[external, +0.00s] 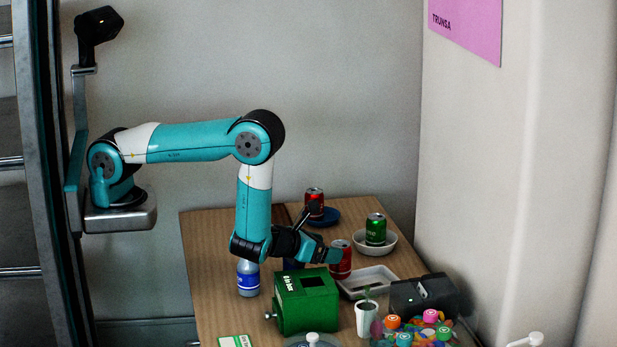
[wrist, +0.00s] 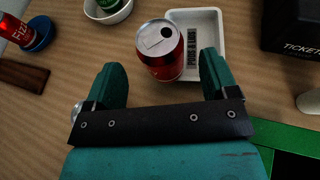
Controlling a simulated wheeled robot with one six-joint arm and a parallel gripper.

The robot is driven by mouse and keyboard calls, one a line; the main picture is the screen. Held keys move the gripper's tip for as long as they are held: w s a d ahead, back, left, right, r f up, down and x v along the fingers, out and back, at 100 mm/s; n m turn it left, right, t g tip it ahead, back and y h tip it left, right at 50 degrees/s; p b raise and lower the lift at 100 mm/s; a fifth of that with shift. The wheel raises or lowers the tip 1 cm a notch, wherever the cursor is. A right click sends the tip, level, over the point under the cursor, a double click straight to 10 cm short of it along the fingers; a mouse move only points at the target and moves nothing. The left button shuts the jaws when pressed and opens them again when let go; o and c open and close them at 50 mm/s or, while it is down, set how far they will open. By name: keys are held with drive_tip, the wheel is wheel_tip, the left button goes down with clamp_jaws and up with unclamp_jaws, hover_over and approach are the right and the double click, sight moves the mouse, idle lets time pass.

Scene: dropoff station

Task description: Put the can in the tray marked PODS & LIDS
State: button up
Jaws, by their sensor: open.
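A red can (wrist: 166,60) with a silver top stands upright just beyond my fingertips in the wrist view. It also shows beside my gripper in the external view (external: 342,264). The tray also shows in the external view (external: 386,285). The can overlaps the tray's left part, and I cannot tell whether it stands inside or beside it. My gripper (wrist: 162,66) is open and low over the table, its fingers on either side of the can's near end.
A green can (external: 376,229) stands in a white bowl, and another red can (external: 314,203) on a blue dish behind. A green box (external: 305,305), a bottle (external: 248,279), a black ticket box (external: 425,292) and a potted plant (external: 366,318) crowd the front.

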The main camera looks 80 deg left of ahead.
drive_tip(key=v, duration=0.6)
drive_tip(key=s+a+r+n+g+y+b, duration=0.1)
drive_tip(key=s+a+r+n+g+y, duration=0.3)
drive_tip(key=a+r+n, duration=0.5)
drive_tip(key=s+a+r+n+g+y, duration=0.2)
drive_tip(key=s+a+r+n+g, duration=0.3)
drive_tip(key=a+n, duration=0.8)
drive_tip(key=s+r+n+g+h, duration=0.1)
drive_tip(key=s+r+n+h, duration=0.2)
drive_tip(key=s+n, duration=0.4)
drive_tip(key=s+d+r+n+g+h, duration=0.1)
drive_tip(key=s+r+n+g+h, duration=0.1)
drive_tip(key=s+r+n, duration=0.4)
drive_tip(key=s+n+h, duration=0.1)
drive_tip(key=s+n, duration=0.1)
drive_tip(key=n, duration=0.2)
drive_tip(key=shift+s+d+g, duration=0.25)
drive_tip(key=shift+d+g, duration=0.05)
wheel_tip(320, 180, down, 17)
drive_tip(key=b, duration=1.7)
